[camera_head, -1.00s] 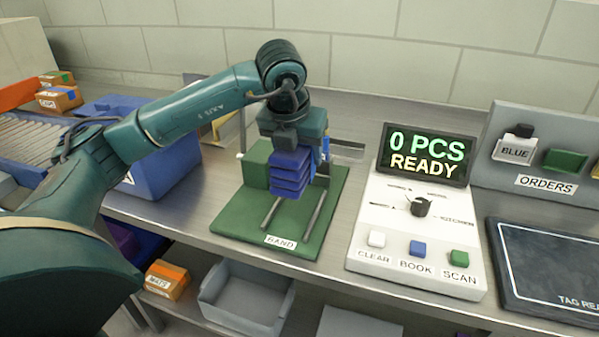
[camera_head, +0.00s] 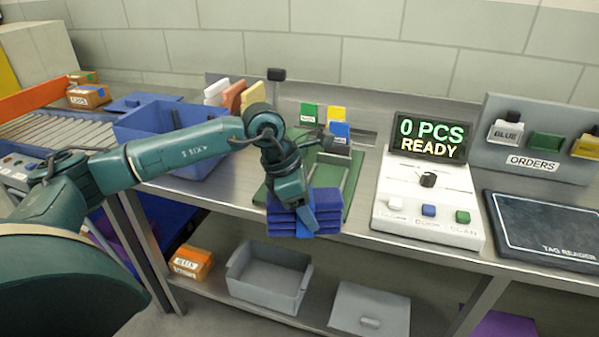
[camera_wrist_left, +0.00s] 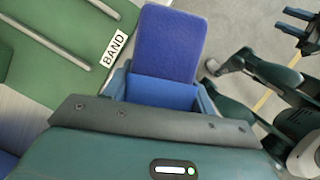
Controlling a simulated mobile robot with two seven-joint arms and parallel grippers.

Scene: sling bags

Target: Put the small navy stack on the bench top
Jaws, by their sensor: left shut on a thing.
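The small navy stack (camera_head: 306,213) is several flat, dark blue layers lying level one on another. My left gripper (camera_head: 305,208) is shut on it, coming down from above. It holds the stack at the front edge of the bench top (camera_head: 225,190), in front of the green stand. In the left wrist view the stack (camera_wrist_left: 168,45) shows as blue cloth beyond the gripper, beside the green stand and over the floor. My right gripper (camera_wrist_left: 290,20) shows small at the top right of the left wrist view, its two fingers apart and empty.
The green BAND stand (camera_head: 352,190) with its rails is just behind the stack. A white control panel (camera_head: 425,210) stands right of it, then a dark tag reader (camera_head: 545,225). A blue bin (camera_head: 150,120) is to the left. A grey tray (camera_head: 268,285) lies on the shelf below.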

